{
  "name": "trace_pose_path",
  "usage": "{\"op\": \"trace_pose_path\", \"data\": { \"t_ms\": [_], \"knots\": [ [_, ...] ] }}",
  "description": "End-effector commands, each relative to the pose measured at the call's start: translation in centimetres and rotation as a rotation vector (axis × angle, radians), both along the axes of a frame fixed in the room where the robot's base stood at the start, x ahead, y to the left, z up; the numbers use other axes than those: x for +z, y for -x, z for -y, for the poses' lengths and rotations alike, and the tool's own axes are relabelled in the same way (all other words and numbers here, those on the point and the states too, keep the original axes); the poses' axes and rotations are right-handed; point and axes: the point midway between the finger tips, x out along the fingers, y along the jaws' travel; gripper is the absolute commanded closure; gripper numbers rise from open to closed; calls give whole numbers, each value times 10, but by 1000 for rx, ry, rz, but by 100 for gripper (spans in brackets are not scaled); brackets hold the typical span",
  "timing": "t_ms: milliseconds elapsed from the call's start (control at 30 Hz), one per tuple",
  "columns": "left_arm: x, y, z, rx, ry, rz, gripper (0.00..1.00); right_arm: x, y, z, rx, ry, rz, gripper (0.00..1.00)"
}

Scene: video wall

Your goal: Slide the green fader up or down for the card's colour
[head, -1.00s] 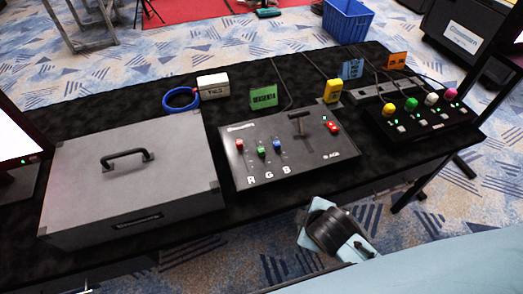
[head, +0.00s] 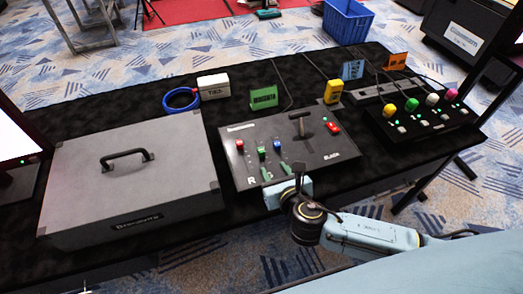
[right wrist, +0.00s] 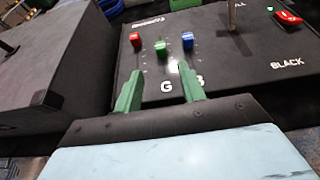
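The green fader (head: 262,150) stands on the black control panel (head: 325,158), between the red fader (head: 239,145) and the blue fader (head: 277,145). In the right wrist view the green fader (right wrist: 160,48) sits slightly lower than the red (right wrist: 135,40) and blue (right wrist: 187,40) ones. A green card (head: 263,99) behind the panel seems to read MAGENTA. My right gripper (head: 276,170) is over the panel's front edge, in front of the faders. In the right wrist view its green fingers (right wrist: 160,84) are apart, with nothing between them. My left gripper is not in view.
A T-handle lever (head: 300,122) and a red switch (head: 332,127) stand right of the faders. A large grey case (head: 130,185) is close on the left. A black button box (head: 425,122), a yellow object (head: 333,91) and a white box (head: 213,85) are around the panel.

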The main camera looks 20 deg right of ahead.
Motion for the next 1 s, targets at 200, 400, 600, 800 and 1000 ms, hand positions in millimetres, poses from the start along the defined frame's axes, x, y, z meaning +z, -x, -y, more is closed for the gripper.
{"op": "trace_pose_path", "data": {
  "t_ms": [200, 400, 600, 800, 1000],
  "knots": [
    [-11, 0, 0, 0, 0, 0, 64, -17, -39, -2, -5, -4, 2, 60],
    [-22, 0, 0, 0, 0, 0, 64, -34, -78, -3, -6, -6, 0, 60],
    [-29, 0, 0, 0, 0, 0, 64, -44, -104, -4, -6, -7, -1, 60],
    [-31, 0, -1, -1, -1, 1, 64, -47, -114, -4, -5, -7, -2, 60],
    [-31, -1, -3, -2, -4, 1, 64, -47, -114, -4, -6, -8, -2, 60]
  ]
}}
